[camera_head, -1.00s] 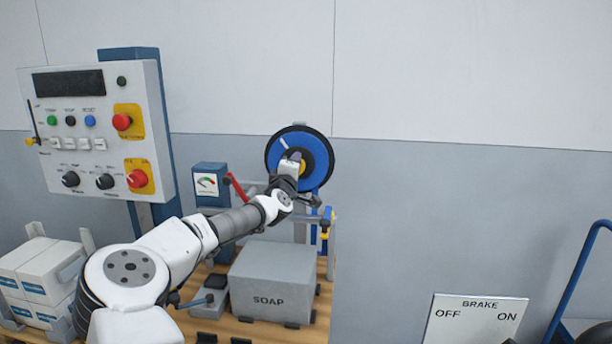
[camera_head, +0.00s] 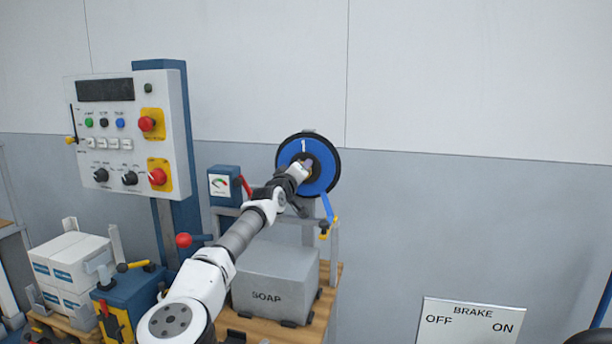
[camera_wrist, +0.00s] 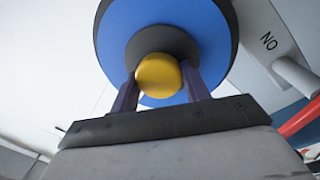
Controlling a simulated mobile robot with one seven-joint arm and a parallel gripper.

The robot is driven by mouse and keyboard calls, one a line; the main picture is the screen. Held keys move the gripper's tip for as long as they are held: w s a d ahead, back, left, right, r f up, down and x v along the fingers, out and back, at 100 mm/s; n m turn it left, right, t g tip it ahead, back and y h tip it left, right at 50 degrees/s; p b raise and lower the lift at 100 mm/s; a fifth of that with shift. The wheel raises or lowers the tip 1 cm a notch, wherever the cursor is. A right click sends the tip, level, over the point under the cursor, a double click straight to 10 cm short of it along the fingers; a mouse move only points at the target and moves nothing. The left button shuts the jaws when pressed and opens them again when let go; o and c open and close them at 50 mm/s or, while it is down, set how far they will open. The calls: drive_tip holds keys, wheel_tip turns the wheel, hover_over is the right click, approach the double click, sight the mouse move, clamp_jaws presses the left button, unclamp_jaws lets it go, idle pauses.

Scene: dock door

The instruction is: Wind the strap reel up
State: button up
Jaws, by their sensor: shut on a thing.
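The strap reel (camera_head: 324,182) is a blue disc with a black rim and a dark hub, upright against the grey wall; a white "1" shows on its upper face. It fills the top of the wrist view (camera_wrist: 205,35). A blue strap (camera_head: 327,206) hangs from its lower right to a yellow end piece (camera_head: 325,229). My gripper (camera_head: 305,167) is in front of the reel. In the wrist view its two dark fingers stand either side of a round yellow knob (camera_wrist: 158,75) on the reel, shut on it. My gripper hides part of the hub in the head view.
A grey SOAP box (camera_head: 268,284) sits on the wooden bench below my arm. A gauge box with a red lever (camera_head: 226,186) stands left of the reel. A control panel (camera_head: 130,135) is further left, a BRAKE sign (camera_head: 472,320) lower right. The wall right of the reel is clear.

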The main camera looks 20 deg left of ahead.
drive_tip(key=shift+d+r+m, duration=0.1)
drive_tip(key=shift+m, duration=0.5)
drive_tip(key=o, duration=1.4)
drive_tip(key=shift+c, duration=0.2)
drive_tip(key=shift+s, duration=0.1)
drive_tip(key=s+a+b, duration=0.1)
drive_tip(key=s+b, duration=1.2)
drive_tip(key=shift+s+a+f, duration=0.15)
drive_tip(key=shift+s+f, duration=0.1)
drive_tip(key=shift+f, duration=0.15)
